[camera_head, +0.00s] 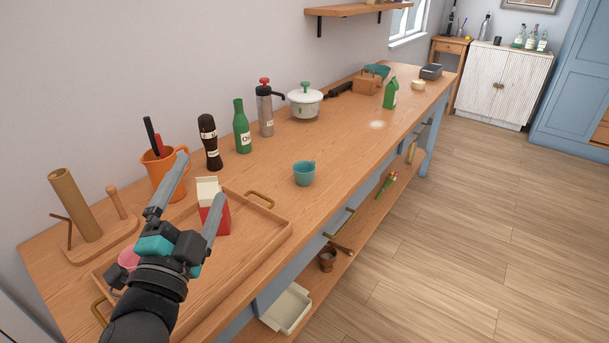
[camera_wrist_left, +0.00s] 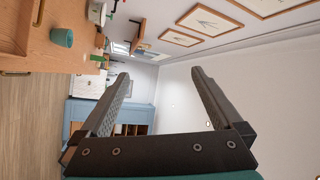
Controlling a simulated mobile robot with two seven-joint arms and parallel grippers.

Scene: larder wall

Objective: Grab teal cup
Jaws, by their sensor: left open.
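The teal cup (camera_head: 304,174) stands upright on the wooden counter, right of the tray, with clear wood around it. It also shows in the left wrist view (camera_wrist_left: 62,38) at the upper left, turned sideways with the picture. My left gripper (camera_head: 198,190) is open and empty. It is above the wooden tray, to the left of the cup and apart from it. Its two fingers (camera_wrist_left: 159,85) spread wide in the wrist view, with nothing between them. My right gripper does not show.
The tray (camera_head: 262,246) holds a red and white carton (camera_head: 213,208) close behind my fingers and a pink item (camera_head: 128,258). An orange jug (camera_head: 165,178), a dark bottle (camera_head: 210,143) and a green bottle (camera_head: 242,128) stand along the wall. The counter right of the cup is clear.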

